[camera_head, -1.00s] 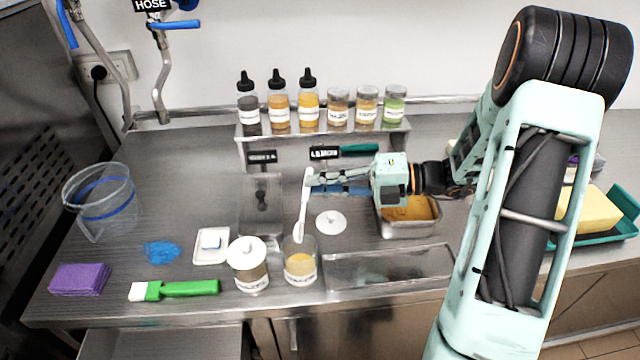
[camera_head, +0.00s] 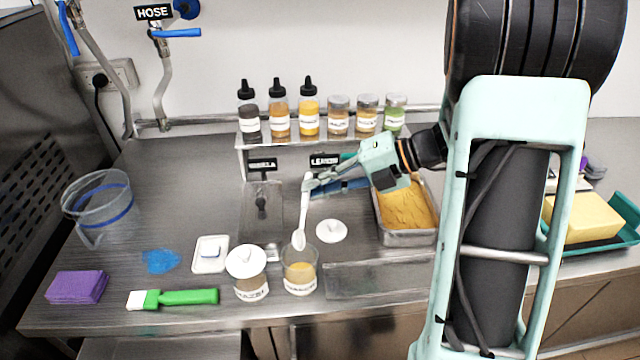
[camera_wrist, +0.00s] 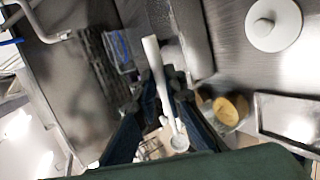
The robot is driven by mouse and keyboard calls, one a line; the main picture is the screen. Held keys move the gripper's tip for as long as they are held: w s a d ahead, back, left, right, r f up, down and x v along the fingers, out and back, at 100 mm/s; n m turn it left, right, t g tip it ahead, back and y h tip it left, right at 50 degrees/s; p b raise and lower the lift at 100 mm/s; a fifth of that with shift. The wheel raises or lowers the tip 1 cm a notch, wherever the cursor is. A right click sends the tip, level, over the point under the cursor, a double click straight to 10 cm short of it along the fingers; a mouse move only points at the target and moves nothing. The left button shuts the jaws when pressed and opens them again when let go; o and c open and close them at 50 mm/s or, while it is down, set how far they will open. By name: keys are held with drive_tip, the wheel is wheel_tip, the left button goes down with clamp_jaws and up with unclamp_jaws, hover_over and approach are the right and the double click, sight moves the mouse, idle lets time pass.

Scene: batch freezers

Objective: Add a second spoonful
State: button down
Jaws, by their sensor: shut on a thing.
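My gripper (camera_head: 312,185) is shut on the upper handle of a white spoon (camera_head: 303,212). The spoon hangs steeply, its bowl at the mouth of an open clear jar (camera_head: 300,283) with yellow-orange contents. I cannot tell whether the bowl is just above or inside the rim, or whether it carries anything. In the wrist view the spoon (camera_wrist: 153,62) is between my fingers, and the open jar (camera_wrist: 231,111) is to its right. A white lid (camera_head: 331,230) lies behind the open jar. A metal pan (camera_head: 408,238) of yellow-orange powder stands to the right.
A lidded jar (camera_head: 247,272) stands just left of the open one. A green brush (camera_head: 185,297), purple sponge (camera_head: 77,287), blue cloth (camera_head: 160,261) and clear pitcher (camera_head: 98,215) are farther left. A shelf (camera_head: 262,141) with bottles and jars is behind.

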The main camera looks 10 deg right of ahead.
drive_tip(key=h+p, duration=0.2)
drive_tip(key=a+r+h+p, duration=0.1)
drive_tip(key=h+p, duration=0.1)
drive_tip(key=p, duration=0.1)
drive_tip(key=r+g+h+p, duration=0.1)
drive_tip(key=h+p, duration=0.1)
drive_tip(key=shift+w+a+r+p, duration=0.1)
drive_tip(key=shift+a+r+p, duration=0.05)
drive_tip(key=shift+a+p, duration=0.25)
drive_tip(key=shift+n+h+p, duration=0.3)
drive_tip(key=shift+h+p, duration=0.1)
drive_tip(key=shift+p, duration=0.65)
drive_tip(key=shift+a+p, duration=0.1)
drive_tip(key=shift+p, duration=0.35)
drive_tip(key=shift+a+h, duration=0.2)
drive_tip(key=shift+h, duration=0.2)
drive_tip(key=shift+a+f+g+h, duration=0.3)
drive_tip(key=shift+f+h, duration=0.1)
drive_tip(key=shift+h, duration=0.7)
drive_tip(key=shift+w+a+r+h, duration=0.1)
drive_tip(key=shift+a+r+h, duration=0.05)
drive_tip(key=shift+h, duration=0.15)
